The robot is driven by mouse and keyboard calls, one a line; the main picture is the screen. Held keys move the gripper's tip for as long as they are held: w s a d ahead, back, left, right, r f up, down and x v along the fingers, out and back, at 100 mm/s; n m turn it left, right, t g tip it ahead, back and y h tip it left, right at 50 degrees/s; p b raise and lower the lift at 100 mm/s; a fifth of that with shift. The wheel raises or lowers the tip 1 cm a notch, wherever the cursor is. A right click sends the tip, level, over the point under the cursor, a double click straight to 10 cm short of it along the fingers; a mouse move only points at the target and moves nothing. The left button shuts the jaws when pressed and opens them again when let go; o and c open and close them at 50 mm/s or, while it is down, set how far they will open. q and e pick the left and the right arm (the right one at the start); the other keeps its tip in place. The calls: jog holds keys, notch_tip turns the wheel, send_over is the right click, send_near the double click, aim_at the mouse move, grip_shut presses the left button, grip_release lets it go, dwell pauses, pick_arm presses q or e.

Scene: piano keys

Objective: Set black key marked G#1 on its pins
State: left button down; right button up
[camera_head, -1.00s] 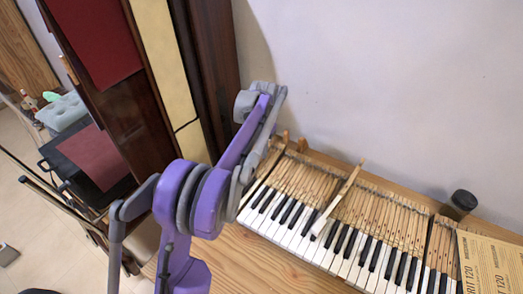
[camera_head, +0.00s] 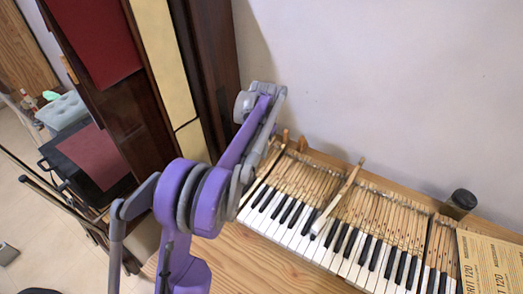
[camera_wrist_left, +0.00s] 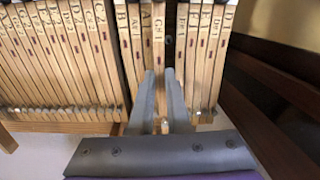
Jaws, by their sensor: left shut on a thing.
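The G#1 key (camera_wrist_left: 158,38) shows its marked wooden stem in the left wrist view. It stands between the A key (camera_wrist_left: 146,38) on its left and a dark gap (camera_wrist_left: 170,35) on its right. My left gripper (camera_wrist_left: 160,73) is shut on this stem, with one finger on each side. The pins under the key are hidden, so I cannot tell whether it is seated. In the head view my left arm reaches to the far left end of the keyboard (camera_head: 330,250), and its fingertips are hidden. My right gripper is not in view.
A loose white key (camera_head: 337,200) lies slanted across the other keys in the head view. A dark cylinder (camera_head: 460,203) and a printed yellowish sheet (camera_head: 490,262) are at the right. A wall stands behind. Bare wood lies in front of the keys.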

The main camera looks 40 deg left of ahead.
pick_arm(q)
jog(key=shift+f, duration=0.5)
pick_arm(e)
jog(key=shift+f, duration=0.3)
pick_arm(q)
jog(key=c, duration=1.2)
grip_release()
jog(key=shift+r, duration=0.1)
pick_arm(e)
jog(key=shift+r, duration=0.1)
pick_arm(q)
jog(key=shift+r+p, duration=0.6)
jog(key=shift+r, duration=0.45)
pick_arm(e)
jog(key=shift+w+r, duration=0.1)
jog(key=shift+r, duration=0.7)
pick_arm(q)
jog(key=o, duration=0.5)
jog(key=shift+o, duration=0.2)
